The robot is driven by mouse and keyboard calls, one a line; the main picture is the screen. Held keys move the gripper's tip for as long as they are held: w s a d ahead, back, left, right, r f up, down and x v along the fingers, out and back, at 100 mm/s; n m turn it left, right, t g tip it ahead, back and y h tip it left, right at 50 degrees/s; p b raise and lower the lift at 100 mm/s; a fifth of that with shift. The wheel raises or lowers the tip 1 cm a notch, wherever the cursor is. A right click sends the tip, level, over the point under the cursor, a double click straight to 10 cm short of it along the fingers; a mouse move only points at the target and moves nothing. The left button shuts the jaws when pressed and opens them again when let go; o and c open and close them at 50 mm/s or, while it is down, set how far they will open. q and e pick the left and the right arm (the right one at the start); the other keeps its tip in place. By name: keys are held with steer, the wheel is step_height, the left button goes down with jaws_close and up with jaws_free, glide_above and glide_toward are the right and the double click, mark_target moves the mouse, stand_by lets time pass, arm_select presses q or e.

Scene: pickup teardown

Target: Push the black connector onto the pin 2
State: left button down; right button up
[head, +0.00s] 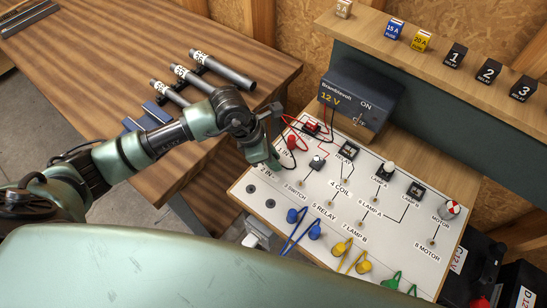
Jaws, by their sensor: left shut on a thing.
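My left gripper (268,158) comes in from the left and points down over the left edge of the white circuit board (315,190), by the label "2 IN". It is shut on the black connector, which its fingers hide almost wholly. Pin 2 is hidden behind the gripper, so I cannot tell whether the connector touches it. A red connector (291,142) with a red lead stands just right of the gripper, near "1 IN". My right gripper is not in view.
Blue plugs (292,215), yellow plugs (364,265) and green plugs hang along the board's front edge. A dark 12 V supply box (360,100) stands behind the board. A shelf (480,75) with fuses and relays is at the back. Grey tubes (188,93) lie on the wooden table.

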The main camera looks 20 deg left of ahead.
arm_select(q)
steer(key=c, duration=1.2)
jaws_free()
steer(key=shift+r, duration=0.1)
steer(key=b+v, duration=0.2)
steer(key=v, duration=0.5)
steer(key=shift+r, duration=0.3)
steer(key=shift+a, duration=0.1)
